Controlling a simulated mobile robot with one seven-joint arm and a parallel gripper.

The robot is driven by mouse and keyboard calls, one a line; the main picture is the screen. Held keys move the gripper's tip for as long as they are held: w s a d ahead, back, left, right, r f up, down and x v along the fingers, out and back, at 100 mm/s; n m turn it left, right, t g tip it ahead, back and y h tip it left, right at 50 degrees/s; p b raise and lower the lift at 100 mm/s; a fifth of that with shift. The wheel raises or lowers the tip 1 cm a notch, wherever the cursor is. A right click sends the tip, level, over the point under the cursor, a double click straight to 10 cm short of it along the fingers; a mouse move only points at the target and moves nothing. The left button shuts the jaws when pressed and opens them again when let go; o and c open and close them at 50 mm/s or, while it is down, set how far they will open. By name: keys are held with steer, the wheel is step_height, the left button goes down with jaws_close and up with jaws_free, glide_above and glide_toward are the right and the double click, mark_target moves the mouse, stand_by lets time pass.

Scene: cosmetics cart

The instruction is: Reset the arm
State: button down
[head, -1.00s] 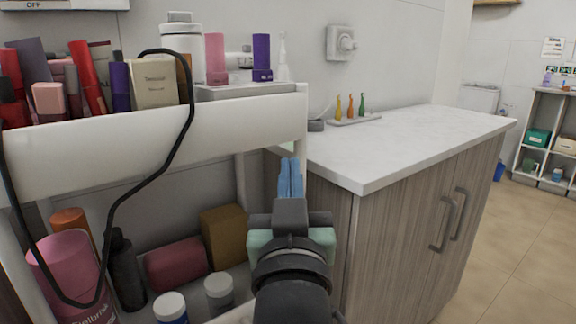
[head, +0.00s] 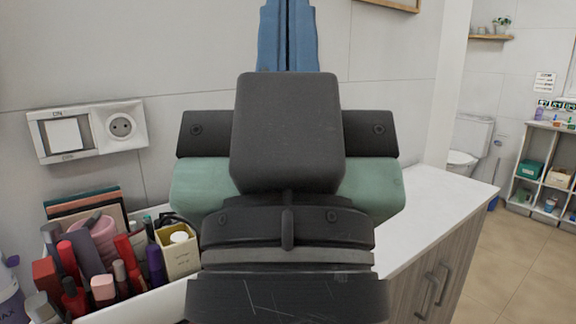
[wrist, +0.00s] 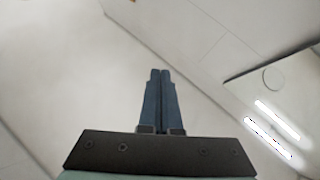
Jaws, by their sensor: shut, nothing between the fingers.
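My gripper (head: 288,36) is raised close in front of the head camera, with its blue fingers pointing up and running out of the top of the head view. The fingers are together with nothing between them. In the wrist view my gripper (wrist: 160,100) shows its two blue fingers side by side and empty, against pale wall and ceiling surfaces. My arm hides the middle of the head view, including part of the cart and countertop.
The cart's top shelf (head: 150,304) with crowded cosmetics and a cream box (head: 180,258) is at lower left. A white countertop (head: 445,200) is at right. A wall switch and socket (head: 88,132) are at left. Open floor (head: 510,265) lies at far right.

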step_height(320, 180, up, 17)
steer(key=p, duration=1.4)
steer(key=shift+f, duration=0.15)
steer(key=c, duration=1.5)
jaws_free()
steer(key=shift+r+p, duration=0.2)
steer(key=shift+p, duration=0.2)
steer(key=o, duration=0.7)
steer(key=shift+a, duration=0.15)
